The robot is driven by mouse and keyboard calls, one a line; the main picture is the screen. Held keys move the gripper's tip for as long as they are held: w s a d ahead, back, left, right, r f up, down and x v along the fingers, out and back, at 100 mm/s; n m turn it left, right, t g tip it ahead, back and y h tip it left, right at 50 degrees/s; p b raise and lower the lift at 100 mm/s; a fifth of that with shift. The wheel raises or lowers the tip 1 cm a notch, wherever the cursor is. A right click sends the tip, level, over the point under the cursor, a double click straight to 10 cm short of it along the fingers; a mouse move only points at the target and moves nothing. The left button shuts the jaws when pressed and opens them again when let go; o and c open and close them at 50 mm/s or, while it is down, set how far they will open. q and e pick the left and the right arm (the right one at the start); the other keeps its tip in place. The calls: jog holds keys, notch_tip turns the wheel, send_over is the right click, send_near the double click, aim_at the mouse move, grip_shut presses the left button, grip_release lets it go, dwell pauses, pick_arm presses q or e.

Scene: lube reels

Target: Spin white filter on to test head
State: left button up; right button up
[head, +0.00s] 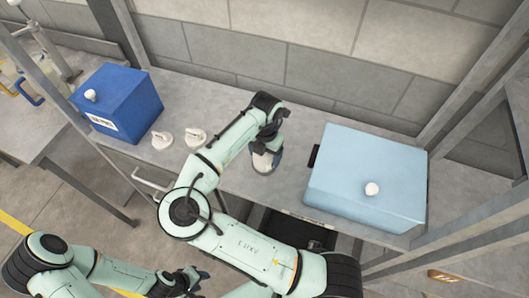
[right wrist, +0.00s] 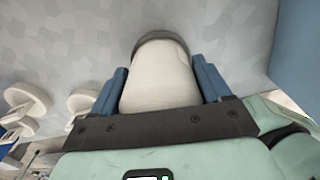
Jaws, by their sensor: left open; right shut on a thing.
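My right gripper is shut around a white filter (right wrist: 160,78), with a blue finger (right wrist: 108,92) on each side of it. The filter has a rounded body and a dark band at its far end. In the head view the filter (head: 264,161) is just above or on the grey bench, partly hidden by the right gripper (head: 268,147). My left gripper (head: 190,282) is open and empty at the bottom of the head view, away from the bench. I cannot tell which thing is the test head.
Two white round pieces (head: 163,140) (head: 196,138) sit on the bench (head: 235,185) left of the right gripper. A large light blue box (head: 365,165) with a white knob fills the right side.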

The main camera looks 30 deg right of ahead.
jog(key=shift+s+f, duration=0.1)
jog(key=shift+f, duration=0.05)
jog(key=o, duration=1.2)
jog(key=shift+o, duration=0.2)
